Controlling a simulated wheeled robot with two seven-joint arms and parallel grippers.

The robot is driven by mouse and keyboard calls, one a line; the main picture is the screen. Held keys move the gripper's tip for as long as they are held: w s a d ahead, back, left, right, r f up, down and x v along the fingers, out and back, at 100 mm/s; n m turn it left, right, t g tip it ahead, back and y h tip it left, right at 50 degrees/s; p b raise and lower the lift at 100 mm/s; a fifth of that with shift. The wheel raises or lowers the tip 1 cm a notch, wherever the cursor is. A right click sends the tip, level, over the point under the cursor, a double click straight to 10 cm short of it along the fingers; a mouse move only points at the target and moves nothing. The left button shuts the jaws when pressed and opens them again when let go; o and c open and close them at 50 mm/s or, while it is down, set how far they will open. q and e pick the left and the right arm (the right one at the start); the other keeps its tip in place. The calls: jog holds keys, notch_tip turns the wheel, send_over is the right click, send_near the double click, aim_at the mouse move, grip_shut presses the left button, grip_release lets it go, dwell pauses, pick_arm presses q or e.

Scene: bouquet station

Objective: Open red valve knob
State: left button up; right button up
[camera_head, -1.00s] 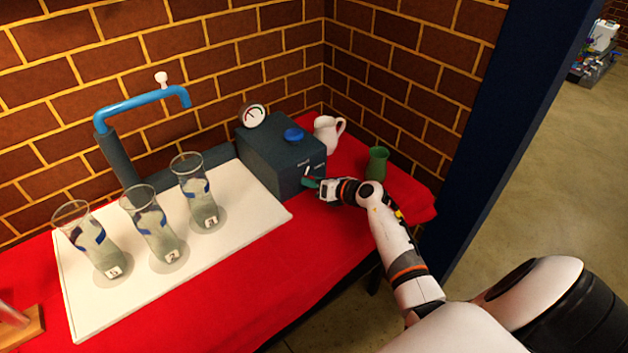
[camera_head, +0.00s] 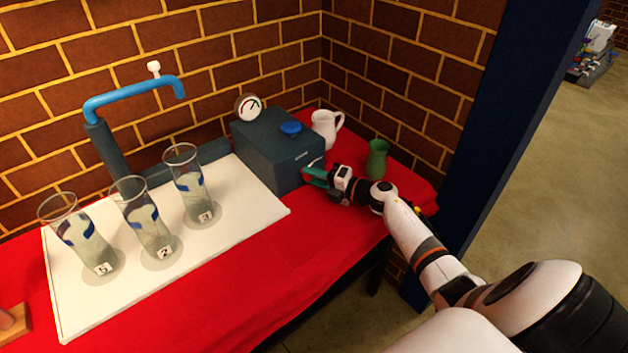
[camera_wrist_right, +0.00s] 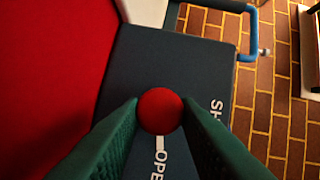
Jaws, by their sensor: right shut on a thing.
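The red knob (camera_wrist_right: 160,110) is a small ball on the front of a dark blue-grey box (camera_head: 262,155). In the right wrist view it sits between the two green fingers of my right gripper (camera_wrist_right: 160,118), which is shut on it. White lettering, partly hidden, shows beside it: "OPE" below and "SH" to the right. In the head view my right gripper (camera_head: 314,175) is at the box's front face and hides the knob. My left gripper is not in view.
A gauge (camera_head: 248,107) and blue cap (camera_head: 290,128) top the box. A white pitcher (camera_head: 325,130) and green vase (camera_head: 377,160) stand right of it. Several glass vases (camera_head: 190,190) stand on a white board (camera_head: 120,310) under a blue pipe (camera_head: 130,95). The red cloth (camera_head: 260,270) in front is clear.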

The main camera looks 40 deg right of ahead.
jog(key=shift+f+m+t+b, duration=0.15)
jog(key=shift+m+t+b, duration=0.3)
jog(key=shift+m, duration=0.65)
jog(key=o, duration=0.9)
jog(key=shift+o, duration=0.2)
jog(key=shift+s, duration=0.1)
jog(key=b+v, duration=0.1)
jog(key=v, duration=1.1)
jog(key=shift+d, duration=0.15)
jog(key=shift+f, duration=0.1)
